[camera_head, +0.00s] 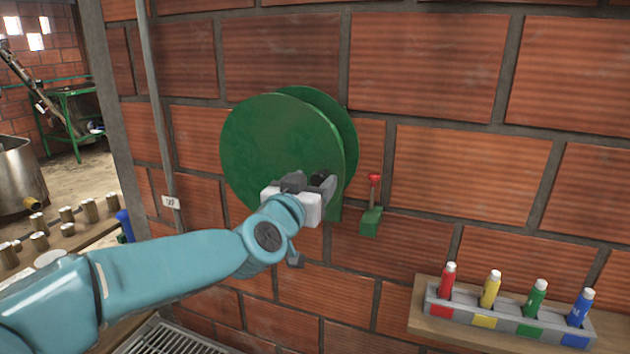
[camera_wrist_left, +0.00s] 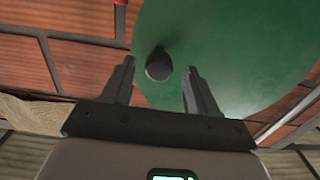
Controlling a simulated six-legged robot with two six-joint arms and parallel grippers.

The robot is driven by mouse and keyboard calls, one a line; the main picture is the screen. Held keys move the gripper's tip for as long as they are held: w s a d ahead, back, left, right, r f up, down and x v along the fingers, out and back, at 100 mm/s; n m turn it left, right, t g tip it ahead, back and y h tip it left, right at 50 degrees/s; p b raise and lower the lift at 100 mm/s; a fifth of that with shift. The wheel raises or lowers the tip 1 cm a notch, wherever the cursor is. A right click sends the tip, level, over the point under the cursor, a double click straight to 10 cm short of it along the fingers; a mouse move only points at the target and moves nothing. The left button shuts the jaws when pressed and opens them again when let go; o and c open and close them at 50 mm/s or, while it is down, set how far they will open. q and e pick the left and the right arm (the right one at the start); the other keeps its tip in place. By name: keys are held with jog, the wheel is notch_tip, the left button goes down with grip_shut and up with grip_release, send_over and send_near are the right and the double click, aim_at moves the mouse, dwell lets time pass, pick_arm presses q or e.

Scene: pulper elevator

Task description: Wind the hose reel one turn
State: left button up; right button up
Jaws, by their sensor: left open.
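The hose reel (camera_head: 275,140) is a pair of green discs mounted on the brick wall, in the middle of the head view. My left gripper (camera_head: 322,184) is in front of the lower right part of its front disc. In the left wrist view the green disc (camera_wrist_left: 235,45) fills the upper right. A dark round crank knob (camera_wrist_left: 159,64) stands out from the disc, between the tips of my open left gripper (camera_wrist_left: 160,80). Gaps show between the knob and both fingers. In the head view the gripper partly hides the knob. My right gripper is not in view.
A green box with a red-topped lever (camera_head: 371,215) is on the wall just right of the reel. A wooden shelf (camera_head: 425,328) at lower right holds red, yellow, green and blue markers. A grey pipe (camera_head: 155,90) runs down the wall left of the reel. A metal grate (camera_head: 170,340) lies below.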

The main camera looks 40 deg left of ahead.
pick_arm(q)
jog(key=shift+w, duration=0.65)
jog(key=shift+a, duration=0.1)
